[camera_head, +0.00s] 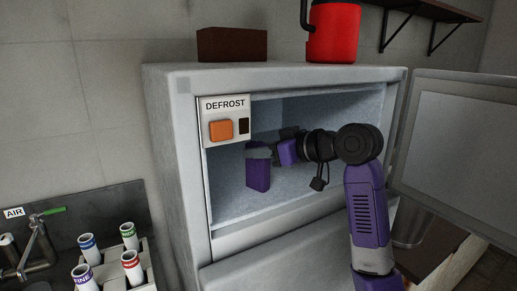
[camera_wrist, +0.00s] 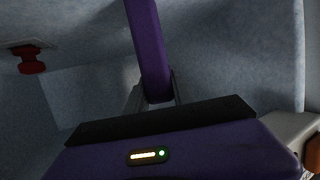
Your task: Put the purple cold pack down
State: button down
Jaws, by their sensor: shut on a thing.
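The purple cold pack (camera_head: 258,172) hangs upright inside the open freezer compartment, near its left side. My gripper (camera_head: 262,152) reaches in from the right and is shut on the pack's upper part. In the wrist view the purple pack (camera_wrist: 148,45) stands as a long narrow bar between the fingers (camera_wrist: 157,93). In the head view the pack's lower end looks close to the compartment floor (camera_head: 240,212); I cannot tell whether it touches.
The freezer (camera_head: 180,170) has a DEFROST panel with an orange button (camera_head: 221,130) at the opening's left edge. Its door (camera_head: 460,150) stands open at right. A red knob-like thing (camera_wrist: 31,62) shows inside at upper left in the wrist view. Compartment floor right of the pack looks clear.

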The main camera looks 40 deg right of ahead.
jog(key=c, duration=1.1)
grip_release()
jog(key=shift+f, duration=0.15)
jog(key=b+v, duration=0.1)
jog(key=v, duration=1.1)
jog(key=shift+r+b, duration=0.25)
jog(key=shift+b, duration=0.05)
